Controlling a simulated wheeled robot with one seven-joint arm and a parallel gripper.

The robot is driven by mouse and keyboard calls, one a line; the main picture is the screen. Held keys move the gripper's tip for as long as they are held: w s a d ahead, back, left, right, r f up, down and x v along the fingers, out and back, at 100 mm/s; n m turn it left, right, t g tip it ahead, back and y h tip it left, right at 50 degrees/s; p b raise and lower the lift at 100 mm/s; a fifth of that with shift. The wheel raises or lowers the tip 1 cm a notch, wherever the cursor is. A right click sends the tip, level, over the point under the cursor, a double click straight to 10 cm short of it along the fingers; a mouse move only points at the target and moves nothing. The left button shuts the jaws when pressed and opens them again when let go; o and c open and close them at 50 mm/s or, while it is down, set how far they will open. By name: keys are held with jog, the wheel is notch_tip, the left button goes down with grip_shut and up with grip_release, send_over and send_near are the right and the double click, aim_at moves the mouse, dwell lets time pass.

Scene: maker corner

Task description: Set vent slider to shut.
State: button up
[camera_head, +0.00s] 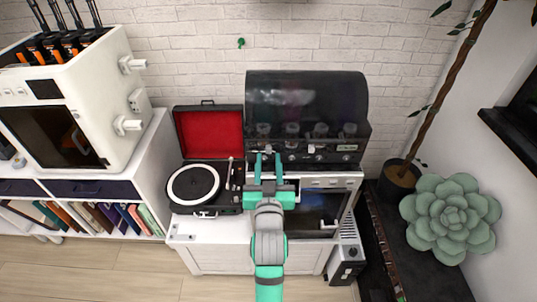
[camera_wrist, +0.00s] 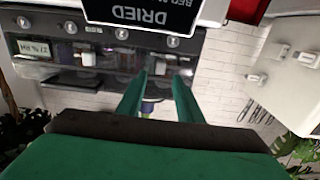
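A dark drying cabinet (camera_head: 307,95) with a clear curved hood stands on the white counter against the brick wall. Its front panel (camera_head: 325,152) carries a small pale tab (camera_head: 311,149) and a lit display. In the wrist view, which is upside down, a pale tab (camera_wrist: 86,58) shows on the panel left of the fingers. Another light piece (camera_wrist: 160,66) lies in line between the fingertips. I cannot tell which of these is the vent slider, or its setting. My gripper (camera_head: 268,155) is open, fingers parallel, at the left part of the panel; contact is unclear. It also shows in the wrist view (camera_wrist: 161,78).
A record player (camera_head: 194,187) with a raised red-lined lid stands just left of my gripper. A white oven-like unit (camera_head: 325,182) is below the panel. A white machine (camera_head: 60,100) sits on the bookshelf at left. A succulent (camera_head: 450,218) and a potted tree (camera_head: 398,176) stand at right.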

aim_at(268, 150)
jog(key=shift+w, duration=1.7)
